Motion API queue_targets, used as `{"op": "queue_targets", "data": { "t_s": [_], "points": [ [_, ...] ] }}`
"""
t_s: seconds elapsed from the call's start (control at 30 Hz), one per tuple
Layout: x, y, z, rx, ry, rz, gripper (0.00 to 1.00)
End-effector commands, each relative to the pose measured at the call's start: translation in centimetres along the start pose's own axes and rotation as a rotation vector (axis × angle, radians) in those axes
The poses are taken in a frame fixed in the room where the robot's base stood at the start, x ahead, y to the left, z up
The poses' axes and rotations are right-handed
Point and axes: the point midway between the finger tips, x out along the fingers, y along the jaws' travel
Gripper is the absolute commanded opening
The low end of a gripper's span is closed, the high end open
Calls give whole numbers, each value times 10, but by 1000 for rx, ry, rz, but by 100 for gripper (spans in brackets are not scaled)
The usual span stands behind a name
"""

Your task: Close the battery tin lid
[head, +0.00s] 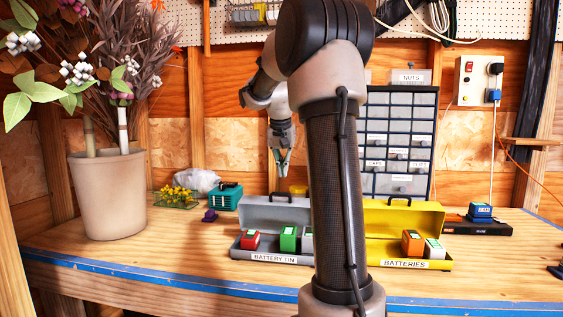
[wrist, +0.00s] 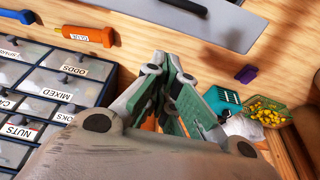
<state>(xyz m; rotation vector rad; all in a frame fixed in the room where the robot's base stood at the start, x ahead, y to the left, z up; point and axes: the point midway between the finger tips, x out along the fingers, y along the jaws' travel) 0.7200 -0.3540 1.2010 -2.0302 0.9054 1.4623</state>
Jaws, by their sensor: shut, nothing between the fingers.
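The grey battery tin (head: 270,257), labelled BATTERY TIN, stands on the bench in the head view. Its grey lid (head: 262,212) stands open, raised at the back. A red battery (head: 250,240) and a green battery (head: 289,239) sit inside. My arm hides the tin's right end. My gripper (head: 283,174) is shut and empty, pointing down above and behind the lid, apart from it. In the wrist view, my gripper (wrist: 168,62) is also closed, and a grey panel (wrist: 205,18), apparently the lid, shows at the top.
A yellow tin (head: 405,220), labelled BATTERIES, stands open to the right. A drawer cabinet (head: 398,140) stands behind. A teal box (head: 226,196), a purple block (head: 209,215) and a plant pot (head: 108,195) are to the left. The wrist view shows an orange-handled item (wrist: 85,33).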

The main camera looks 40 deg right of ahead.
Motion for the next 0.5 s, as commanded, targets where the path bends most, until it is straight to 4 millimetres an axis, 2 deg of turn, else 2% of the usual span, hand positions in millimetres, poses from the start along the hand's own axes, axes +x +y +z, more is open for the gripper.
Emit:
{"op": "queue_targets", "data": {
  "t_s": [0.1,0.23,0.5],
  "points": [
    [28,1,1,0,-4,2,0],
    [54,0,1,-1,-3,2,0],
    [40,0,33,-3,1,-1,0]
  ]
}}
